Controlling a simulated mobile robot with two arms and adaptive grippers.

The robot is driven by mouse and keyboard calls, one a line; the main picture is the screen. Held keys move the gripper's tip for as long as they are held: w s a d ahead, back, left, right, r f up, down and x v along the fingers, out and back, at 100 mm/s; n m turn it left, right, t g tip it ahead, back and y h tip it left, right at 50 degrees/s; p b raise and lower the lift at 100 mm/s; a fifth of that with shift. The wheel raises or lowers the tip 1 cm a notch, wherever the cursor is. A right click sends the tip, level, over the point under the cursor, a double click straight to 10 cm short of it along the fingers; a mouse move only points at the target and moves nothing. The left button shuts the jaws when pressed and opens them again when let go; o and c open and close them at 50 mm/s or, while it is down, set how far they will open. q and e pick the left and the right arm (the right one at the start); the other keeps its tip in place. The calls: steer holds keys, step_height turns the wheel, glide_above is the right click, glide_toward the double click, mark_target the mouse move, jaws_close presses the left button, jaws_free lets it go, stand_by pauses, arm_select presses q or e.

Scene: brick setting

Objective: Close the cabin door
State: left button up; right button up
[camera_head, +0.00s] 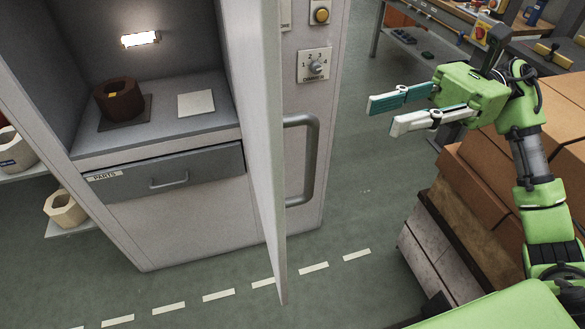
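The grey cabin (175,225) stands at the left, with a lit compartment above a drawer labelled PARTS. Its door (258,130) stands open, swung out towards me and seen nearly edge-on. A grey bar handle (312,160) is on the door's right side. My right gripper (385,114) is open and empty, its two fingers apart and pointing left. It is to the right of the handle and apart from it. My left gripper does not show.
Inside the cabin are a brown hollow block (117,100) and a white card (196,104). A control panel with a dial (315,66) is behind the door. Stacked brown boxes (470,180) stand at the right under my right arm. Green floor (345,215) lies clear between.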

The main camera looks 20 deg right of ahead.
steer(key=s, duration=0.1)
steer(key=p, duration=0.3)
glide_toward(316, 147)
steer(key=a, duration=0.2)
steer(key=shift+n+h, duration=0.3)
steer(key=a+p, duration=0.1)
steer(key=a, duration=0.1)
steer(key=a+p, duration=0.1)
steer(key=a, duration=0.2)
steer(key=s+a+p, duration=0.1)
steer(key=a, duration=0.2)
steer(key=shift+s, duration=0.1)
steer(key=shift+a+f, duration=0.1)
jaws_close()
